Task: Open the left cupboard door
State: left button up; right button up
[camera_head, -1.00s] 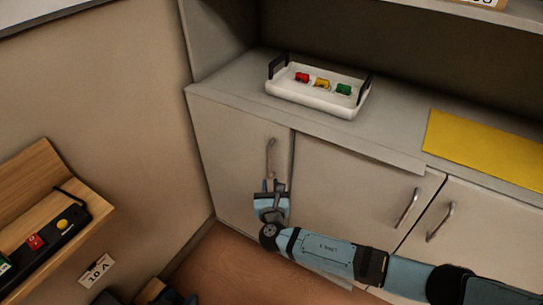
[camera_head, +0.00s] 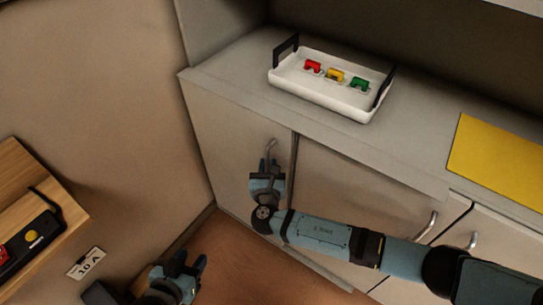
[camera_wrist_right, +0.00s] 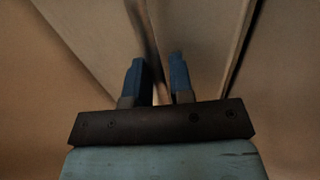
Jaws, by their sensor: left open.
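The left cupboard door (camera_head: 235,140) is a beige panel under the counter, with an upright metal handle (camera_head: 271,146) near its right edge. A narrow dark gap runs along that edge, so the door looks at most slightly ajar. My right gripper (camera_head: 267,172) is at the lower part of the handle. In the right wrist view its two blue fingers (camera_wrist_right: 159,72) stand on either side of the thin handle bar, looking shut on it; the exact contact is hard to see. My left gripper (camera_head: 184,268) is open and empty at the bottom left, over the floor, apart from the door.
A white tray (camera_head: 338,104) with red, yellow and green pieces stands on the counter (camera_head: 235,72). A yellow sheet (camera_head: 500,160) lies to its right. More cupboard doors (camera_head: 360,190) continue rightward. A wooden shelf (camera_head: 15,185) with a dark device is at the left wall.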

pick_arm(q)
jog(key=shift+w+d, duration=0.15)
jog(key=shift+w, duration=0.1)
pick_arm(e)
jog(key=shift+w, duration=0.2)
pick_arm(q)
jog(key=shift+f, duration=0.15)
jog(key=shift+s, duration=0.1)
pick_arm(e)
grip_shut()
jog(key=shift+s, duration=0.1)
